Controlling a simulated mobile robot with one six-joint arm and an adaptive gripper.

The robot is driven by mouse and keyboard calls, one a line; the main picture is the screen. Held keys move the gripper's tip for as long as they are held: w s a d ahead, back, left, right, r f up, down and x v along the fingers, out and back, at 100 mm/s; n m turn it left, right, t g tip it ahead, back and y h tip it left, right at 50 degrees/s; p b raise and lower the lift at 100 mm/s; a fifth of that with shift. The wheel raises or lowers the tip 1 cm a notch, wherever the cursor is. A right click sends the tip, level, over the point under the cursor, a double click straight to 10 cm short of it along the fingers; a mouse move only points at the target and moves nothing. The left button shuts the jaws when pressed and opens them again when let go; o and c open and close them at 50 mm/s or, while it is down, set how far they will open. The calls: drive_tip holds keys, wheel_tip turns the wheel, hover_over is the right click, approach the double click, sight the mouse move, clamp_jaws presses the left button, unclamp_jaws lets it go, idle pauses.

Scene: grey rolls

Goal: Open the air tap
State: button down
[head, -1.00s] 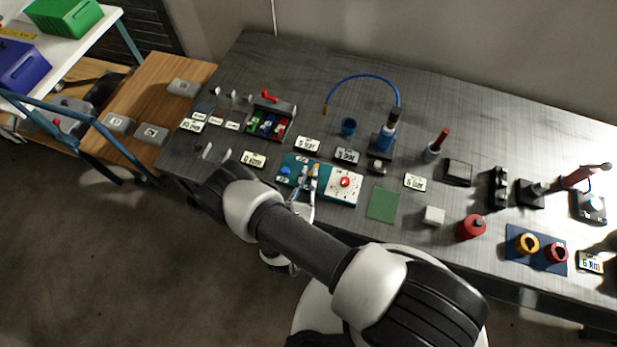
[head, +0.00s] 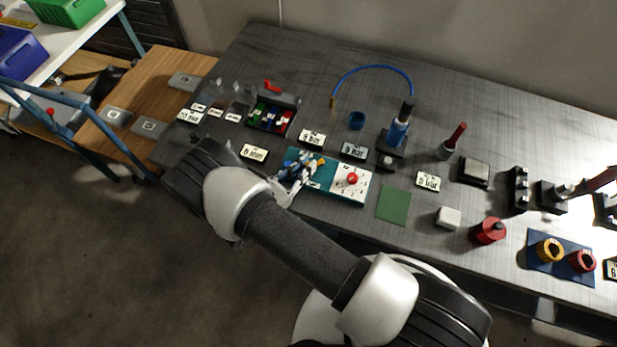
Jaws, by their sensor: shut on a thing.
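A teal panel (head: 330,182) lies near the front edge of the bench in the head view. Its right part is a white plate (head: 352,178) with a red knob (head: 352,179). My gripper (head: 303,167) is at the left part of the panel, reaching in from the front left. It is shut on a small blue part there, which looks like the air tap's knob. The fingers mostly hide this part, so its turn angle cannot be told.
Label plates stand around the panel, one reading 6 mm (head: 254,152). A black tray (head: 272,117) with coloured parts is behind left. A blue hose (head: 372,68) arcs at the back. A green mat (head: 394,205) and red cylinder (head: 490,231) are to the right.

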drive_tip(key=m+g+h+b, duration=0.1)
drive_tip(key=g+b, duration=0.1)
drive_tip(key=w+m+g+h+b, duration=0.1)
drive_tip(key=m+g+b, duration=0.1)
drive_tip(key=b, duration=0.1)
drive_tip(key=w+a+m+g+h+b, duration=0.1)
drive_tip(key=h+b, duration=0.1)
drive_tip(key=shift+w+a+f+m+g, duration=0.1)
drive_tip(key=shift+w+f+m+g, duration=0.1)
drive_tip(key=shift+f+m+g, duration=0.15)
drive_tip(key=shift+w+r+m+g+h+b, duration=0.1)
drive_tip(key=shift+w+m+g+h+b, duration=0.3)
drive_tip(key=shift+g, duration=0.5)
drive_tip(key=shift+w+r+m+g+h+b, duration=0.1)
drive_tip(key=shift+w+m+g+h+b, duration=0.1)
drive_tip(key=shift+m+g+b, duration=0.45)
drive_tip(key=shift+w+r+m+g+h+b, duration=0.1)
drive_tip(key=shift+w+m+g+h+b, duration=0.15)
drive_tip(key=shift+m+g, duration=0.6)
drive_tip(key=shift+w+g, duration=0.1)
drive_tip(key=shift+g, duration=0.35)
drive_tip(key=c, duration=1.6)
unclamp_jaws()
drive_tip(key=shift+a+r, duration=0.1)
drive_tip(key=shift+r, duration=0.05)
wheel_tip(320, 180, up, 10)
